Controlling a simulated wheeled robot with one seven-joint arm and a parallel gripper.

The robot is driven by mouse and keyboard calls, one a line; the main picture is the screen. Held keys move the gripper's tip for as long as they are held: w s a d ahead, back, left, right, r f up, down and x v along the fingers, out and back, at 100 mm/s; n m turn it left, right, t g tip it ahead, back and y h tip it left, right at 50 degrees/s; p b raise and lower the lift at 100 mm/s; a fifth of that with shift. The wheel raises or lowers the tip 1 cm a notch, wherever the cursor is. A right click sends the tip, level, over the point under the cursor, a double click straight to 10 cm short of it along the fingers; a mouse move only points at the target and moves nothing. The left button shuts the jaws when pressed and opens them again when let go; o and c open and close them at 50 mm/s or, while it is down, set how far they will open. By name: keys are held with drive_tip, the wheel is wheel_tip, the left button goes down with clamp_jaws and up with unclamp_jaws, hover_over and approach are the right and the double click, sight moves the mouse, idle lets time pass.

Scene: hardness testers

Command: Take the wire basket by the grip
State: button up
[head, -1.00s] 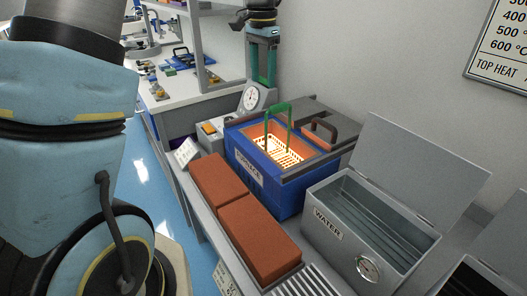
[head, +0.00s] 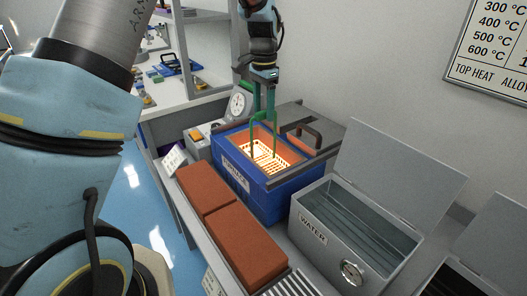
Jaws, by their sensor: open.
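The wire basket (head: 264,157) sits inside the open blue furnace (head: 245,188), glowing yellow-orange in the lit chamber. Its green grip (head: 278,135) stands up as an arch above the furnace opening. My gripper (head: 264,108) points down from above, with its green fingers at the top of the grip. The fingers are open and overlap the grip's top bar in the picture. The similar colours hide whether they straddle the bar or touch it.
The furnace lid with a dark handle (head: 302,132) lies behind the opening. A grey water tank (head: 312,228) with a raised lid stands at right. Red-brown bricks (head: 243,243) lie in front. A dial gauge (head: 238,104) stands behind left.

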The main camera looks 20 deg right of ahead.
drive_tip(key=shift+f, duration=0.8)
drive_tip(key=shift+c, duration=0.3)
clamp_jaws()
drive_tip(key=shift+r, duration=0.1)
idle(0.4)
